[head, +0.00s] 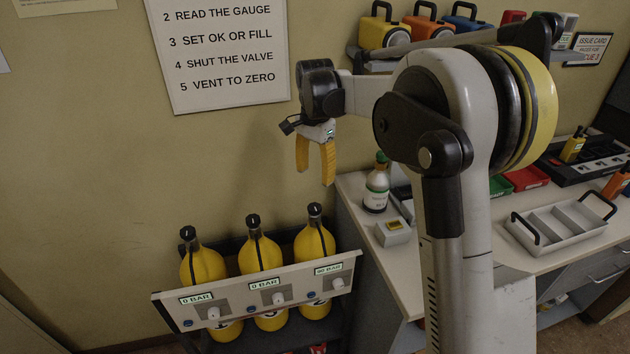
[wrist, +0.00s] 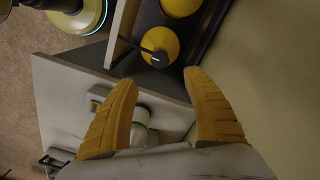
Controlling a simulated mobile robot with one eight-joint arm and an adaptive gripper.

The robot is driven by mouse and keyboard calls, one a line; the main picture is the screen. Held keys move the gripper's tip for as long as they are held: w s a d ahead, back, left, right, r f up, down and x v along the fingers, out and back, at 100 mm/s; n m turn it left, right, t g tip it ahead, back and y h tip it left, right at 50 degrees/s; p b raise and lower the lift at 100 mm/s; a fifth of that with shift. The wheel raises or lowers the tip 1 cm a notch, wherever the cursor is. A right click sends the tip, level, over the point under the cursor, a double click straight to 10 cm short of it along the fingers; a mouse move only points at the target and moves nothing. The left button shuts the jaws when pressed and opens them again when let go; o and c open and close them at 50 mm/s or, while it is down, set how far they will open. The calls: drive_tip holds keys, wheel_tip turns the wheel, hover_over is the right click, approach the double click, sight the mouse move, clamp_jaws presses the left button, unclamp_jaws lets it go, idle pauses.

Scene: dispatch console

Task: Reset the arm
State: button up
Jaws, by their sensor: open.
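My arm stands large in the right half of the head view, its upper link reaching left. My gripper (head: 315,160) has two yellow fingers pointing down, apart and with nothing between them. It hangs in free air in front of the wall, above and behind the rack of yellow cylinders as seen in the picture. In the wrist view, my gripper (wrist: 165,112) shows both yellow fingers spread. A white and green bottle (wrist: 140,128) shows between them, farther off on the counter and not held.
The counter holds the green-capped bottle (head: 376,188), a small box (head: 393,232) and a grey tray (head: 562,232). Coloured cases (head: 382,33) sit on a wall shelf.

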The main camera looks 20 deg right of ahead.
drive_tip(key=s+r+n+t, duration=0.3)
drive_tip(key=s+r+n, duration=0.3)
drive_tip(key=s, duration=0.8)
drive_tip(key=s+f+n+t, duration=0.2)
drive_tip(key=s, duration=0.6)
drive_tip(key=s+f+n+t+b, duration=0.1)
drive_tip(key=s+f+n+t, duration=0.1)
drive_tip(key=s, duration=0.6)
drive_tip(key=shift+f+n, duration=0.15)
drive_tip(key=shift+n, duration=0.55)
